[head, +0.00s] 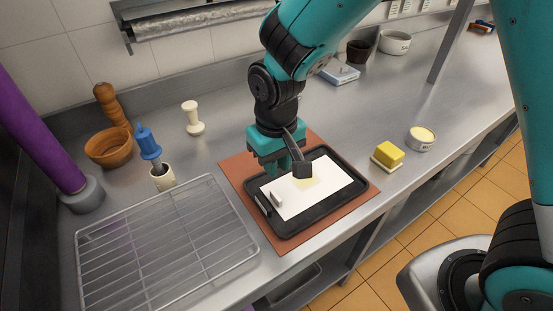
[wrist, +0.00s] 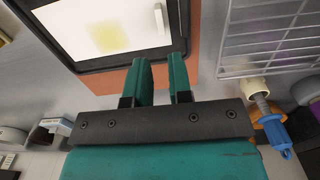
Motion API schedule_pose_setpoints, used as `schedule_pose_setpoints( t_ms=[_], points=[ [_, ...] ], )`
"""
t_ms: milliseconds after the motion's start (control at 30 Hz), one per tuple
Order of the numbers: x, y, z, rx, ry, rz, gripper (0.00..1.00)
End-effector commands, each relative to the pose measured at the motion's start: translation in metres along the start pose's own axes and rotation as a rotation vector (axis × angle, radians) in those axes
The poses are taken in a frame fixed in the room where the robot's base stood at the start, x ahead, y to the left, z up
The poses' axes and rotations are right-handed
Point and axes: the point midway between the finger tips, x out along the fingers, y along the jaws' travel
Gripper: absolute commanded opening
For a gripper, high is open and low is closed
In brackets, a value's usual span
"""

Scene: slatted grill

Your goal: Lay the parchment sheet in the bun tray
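The white parchment sheet (head: 325,188) lies flat inside the black bun tray (head: 290,231), within its rim. It bears a pale yellow patch and a small upright white tab near its left end. In the wrist view the sheet (wrist: 75,25) and tray (wrist: 120,57) are cut off at the top edge. My gripper (head: 280,168) is at the tray's back-left side, apart from the sheet. In the wrist view my gripper (wrist: 161,62) shows two teal fingers with an empty gap between them. Part of the tray's back rim is hidden behind my gripper in the head view.
The tray stands on a reddish-brown mat (head: 236,181). A wire rack (head: 165,245) lies to its left. A blue-handled brush (head: 147,143) stands in a holder behind the rack. Yellow butter (head: 388,155) and a small tub (head: 421,138) stand to the right.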

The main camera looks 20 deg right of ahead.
Motion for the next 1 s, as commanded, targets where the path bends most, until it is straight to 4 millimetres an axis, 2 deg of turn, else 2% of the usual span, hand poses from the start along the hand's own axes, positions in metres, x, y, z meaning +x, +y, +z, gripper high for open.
schedule_pose_setpoints(
  t_ms=[167, 267, 433, 500, 600, 700, 800, 1000],
  points=[
    [-0.020, 0.001, 0.002, -0.004, 0.005, -0.010, 0.20],
    [-0.044, 0.003, 0.016, -0.023, 0.018, -0.055, 0.20],
    [-0.102, 0.005, 0.071, -0.117, 0.068, -0.186, 0.20],
    [-0.120, 0.003, 0.096, -0.165, 0.094, -0.234, 0.20],
    [-0.138, -0.001, 0.129, -0.228, 0.127, -0.284, 0.20],
    [-0.147, -0.004, 0.150, -0.274, 0.152, -0.313, 0.20],
    [-0.150, -0.007, 0.160, -0.297, 0.162, -0.326, 0.20],
    [-0.150, -0.007, 0.162, -0.303, 0.163, -0.328, 0.20]
  ],
)
